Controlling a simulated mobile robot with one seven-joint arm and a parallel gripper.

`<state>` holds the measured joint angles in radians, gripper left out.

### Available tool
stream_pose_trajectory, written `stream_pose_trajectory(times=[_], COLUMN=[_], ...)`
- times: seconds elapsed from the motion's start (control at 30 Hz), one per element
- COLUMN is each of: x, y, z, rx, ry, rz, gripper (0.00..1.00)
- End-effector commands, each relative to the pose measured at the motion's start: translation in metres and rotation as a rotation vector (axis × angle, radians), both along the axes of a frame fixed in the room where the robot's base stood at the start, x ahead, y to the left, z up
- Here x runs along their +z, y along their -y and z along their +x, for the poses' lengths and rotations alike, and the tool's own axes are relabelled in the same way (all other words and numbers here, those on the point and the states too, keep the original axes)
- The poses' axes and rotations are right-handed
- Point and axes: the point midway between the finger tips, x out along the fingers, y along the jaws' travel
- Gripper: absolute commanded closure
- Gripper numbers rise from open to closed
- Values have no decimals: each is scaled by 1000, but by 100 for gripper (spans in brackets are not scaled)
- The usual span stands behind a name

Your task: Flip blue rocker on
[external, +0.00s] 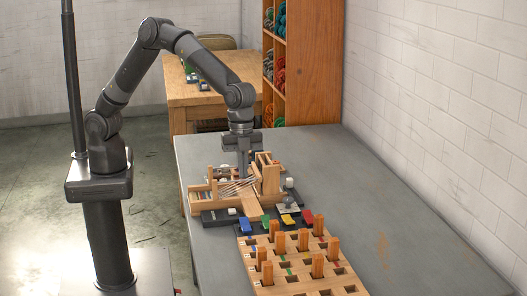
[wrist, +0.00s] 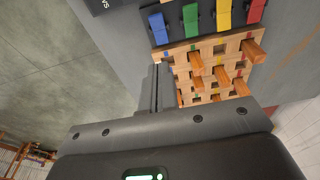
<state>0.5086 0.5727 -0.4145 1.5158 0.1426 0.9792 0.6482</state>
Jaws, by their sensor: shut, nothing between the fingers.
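The blue rocker (wrist: 159,28) is at the left end of a row of coloured rockers on a dark panel (wrist: 178,22) in the wrist view. In the external view the blue rocker (external: 245,225) is at the front of the wooden device, above the peg board. I cannot tell its on or off position. My gripper (external: 243,174) points down at the wooden device, behind the rocker row. In the wrist view my gripper (wrist: 160,72) is shut and empty, its fingertips appearing below the blue rocker in the picture and apart from it.
Green (wrist: 190,18), yellow (wrist: 224,14) and red (wrist: 256,11) rockers sit beside the blue one. The peg board (external: 292,262) with several upright wooden pegs lies in front. The wooden device (external: 266,175) stands close to my gripper. The grey table (external: 385,215) is clear at right.

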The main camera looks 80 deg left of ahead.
Motion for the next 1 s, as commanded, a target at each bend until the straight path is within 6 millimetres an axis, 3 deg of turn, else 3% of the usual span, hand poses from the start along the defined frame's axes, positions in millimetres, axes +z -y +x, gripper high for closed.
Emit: stream_pose_trajectory(times=[0.5,0.7,1.0], x=[-101,-122,-128], y=[11,3,1], z=[0,0,0], rx=[1,1,1], ry=[-2,0,1], rz=[2,0,-1], gripper=[100,100,100])
